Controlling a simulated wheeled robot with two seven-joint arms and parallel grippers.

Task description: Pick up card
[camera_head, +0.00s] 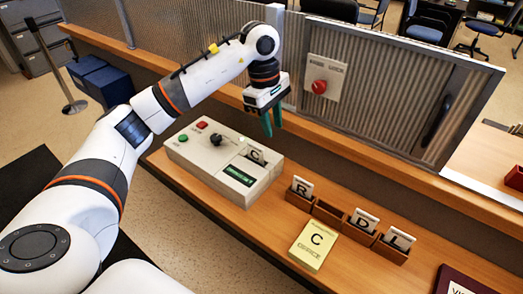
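A white card marked C (257,155) stands in a slot of the grey control box (205,165) on the wooden counter. White cards marked R (302,187), D (366,220) and L (399,240) stand in small wooden holders to the right. The holder (329,212) between R and D has no card. A yellow booklet or card marked C (314,245) lies in front of them. My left gripper (272,124) points down just above and behind the C card. Its green fingers look apart, with nothing between them. My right gripper is out of view.
The control box has a green button, a red button, a black knob and a small green display. A corrugated partition with a red button (319,87) and a dark handle rises behind the counter. A dark red-bordered sign (460,284) lies at the lower right.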

